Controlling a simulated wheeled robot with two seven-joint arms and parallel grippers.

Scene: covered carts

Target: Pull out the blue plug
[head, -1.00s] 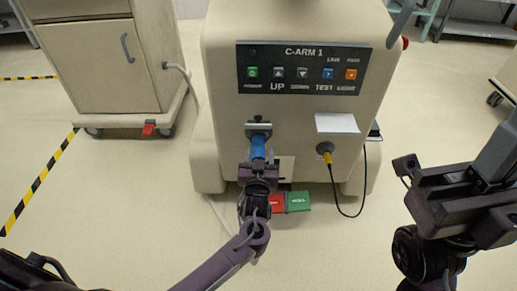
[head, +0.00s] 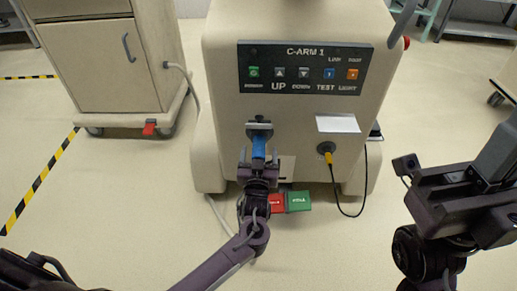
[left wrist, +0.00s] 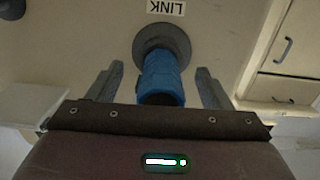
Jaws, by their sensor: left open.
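The blue plug (head: 259,146) sits in a round grey socket on the front of the C-arm 1 cabinet. The left wrist view shows the plug (left wrist: 162,80) in the socket (left wrist: 162,42) beside a LINK label. My left gripper (head: 258,156) is open, with one finger on each side of the plug and visible gaps between. The fingers also show in the left wrist view (left wrist: 160,84). My right gripper (head: 408,168) is at the right, away from the cabinet; its jaw opening is unclear.
A yellow plug (head: 328,157) with a black cable is right of the blue one. Red (head: 277,203) and green (head: 299,201) pedals lie low in front of the cabinet. A button panel (head: 304,68) is above. A beige cart (head: 95,65) stands at the left.

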